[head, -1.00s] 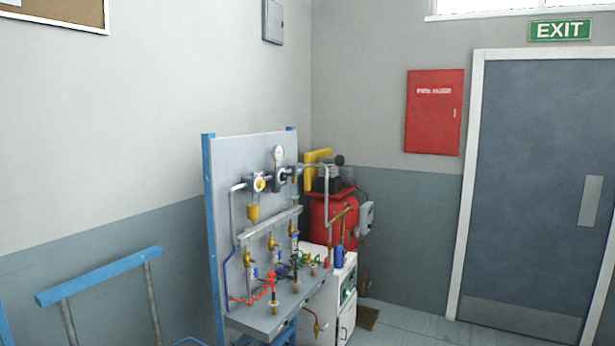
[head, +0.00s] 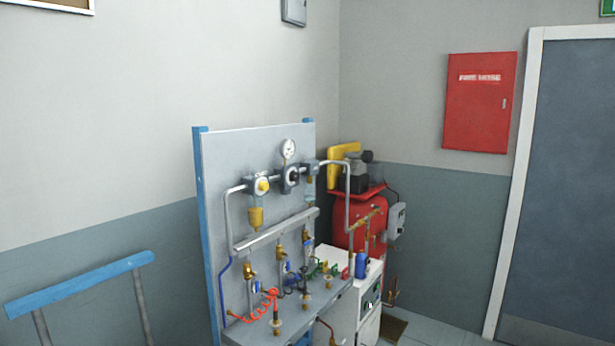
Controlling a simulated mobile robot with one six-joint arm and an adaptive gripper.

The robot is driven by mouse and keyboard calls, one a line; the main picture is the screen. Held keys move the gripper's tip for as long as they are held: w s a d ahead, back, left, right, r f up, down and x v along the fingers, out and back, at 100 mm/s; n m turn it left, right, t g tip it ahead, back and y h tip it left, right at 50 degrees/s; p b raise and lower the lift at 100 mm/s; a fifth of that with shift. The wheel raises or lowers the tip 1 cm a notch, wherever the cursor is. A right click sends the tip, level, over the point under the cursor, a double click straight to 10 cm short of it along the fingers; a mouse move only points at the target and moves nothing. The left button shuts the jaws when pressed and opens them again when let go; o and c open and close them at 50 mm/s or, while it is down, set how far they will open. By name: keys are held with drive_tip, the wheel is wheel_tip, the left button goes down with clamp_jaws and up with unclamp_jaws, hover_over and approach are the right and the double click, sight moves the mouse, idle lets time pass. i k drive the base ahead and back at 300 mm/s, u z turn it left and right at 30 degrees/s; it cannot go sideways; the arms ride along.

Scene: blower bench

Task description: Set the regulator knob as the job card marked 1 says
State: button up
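The blower bench's upright grey panel (head: 222,160) stands left of the room corner. A pipe run crosses its upper part. A round white gauge (head: 288,148) sits above a unit with a dark round knob (head: 292,178), which looks like the regulator knob; its setting is too small to read. Left of it is a unit with a yellow round knob (head: 262,186) and a brass-coloured bowl below. I make out no job card marked 1. My gripper is not in view.
Valves and a red coiled hose (head: 262,304) are at the panel's lower part. A blue rail (head: 82,285) stands at the front left. Behind the bench are a red compressor tank (head: 345,228) and a white cabinet (head: 345,308). A grey door (head: 572,190) is at the right.

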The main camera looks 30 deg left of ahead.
sight(294, 176)
drive_tip(key=u, duration=0.3)
drive_tip(key=i, duration=0.8)
drive_tip(key=u, duration=0.55)
drive_tip(key=i, duration=0.6)
drive_tip(key=u, duration=0.3)
